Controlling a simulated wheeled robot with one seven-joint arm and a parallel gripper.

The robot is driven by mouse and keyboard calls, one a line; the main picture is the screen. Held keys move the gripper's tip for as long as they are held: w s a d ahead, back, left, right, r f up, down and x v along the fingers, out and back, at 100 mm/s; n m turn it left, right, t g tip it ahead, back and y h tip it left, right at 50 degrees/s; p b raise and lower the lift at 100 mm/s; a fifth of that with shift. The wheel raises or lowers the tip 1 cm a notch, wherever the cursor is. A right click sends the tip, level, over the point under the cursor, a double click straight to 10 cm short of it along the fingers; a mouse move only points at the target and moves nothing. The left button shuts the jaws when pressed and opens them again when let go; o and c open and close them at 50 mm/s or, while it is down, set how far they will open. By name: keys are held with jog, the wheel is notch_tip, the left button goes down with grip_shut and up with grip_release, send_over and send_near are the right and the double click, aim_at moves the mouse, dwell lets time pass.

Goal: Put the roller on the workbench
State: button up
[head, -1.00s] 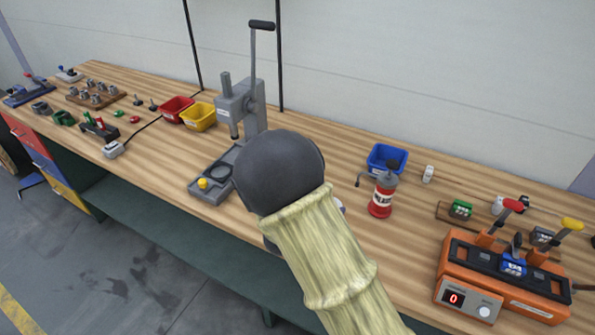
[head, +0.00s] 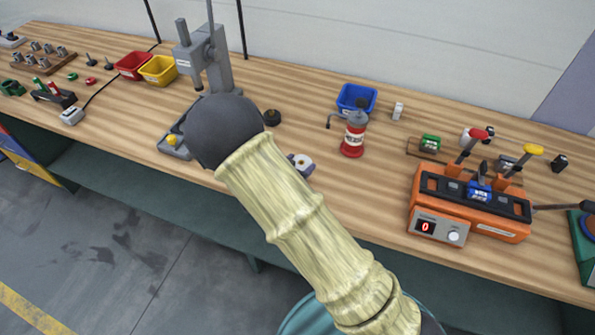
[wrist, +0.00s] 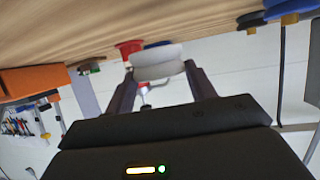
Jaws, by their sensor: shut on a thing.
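The roller (wrist: 158,54) is a pale, white, rounded piece in the wrist view. It sits between the two dark fingers of my gripper (wrist: 160,69), which is shut on it. In the wrist view the scene is turned over, with the wooden workbench (wrist: 60,28) along the top, close to the roller. I cannot tell whether the roller touches it. In the head view my arm hides most of my gripper. A small whitish piece (head: 301,163) shows just right of the arm, over the workbench (head: 330,195); I cannot tell whether it is the roller.
The orange machine (head: 470,205) is further right. A grey press (head: 205,60) and a black knob (head: 271,117) are behind and left. Bare wood lies between the arm and the orange machine.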

jog(key=shift+f, duration=2)
jog(key=shift+f, duration=0.1)
jog(key=shift+f, duration=0.1)
jog(key=o, duration=1.5)
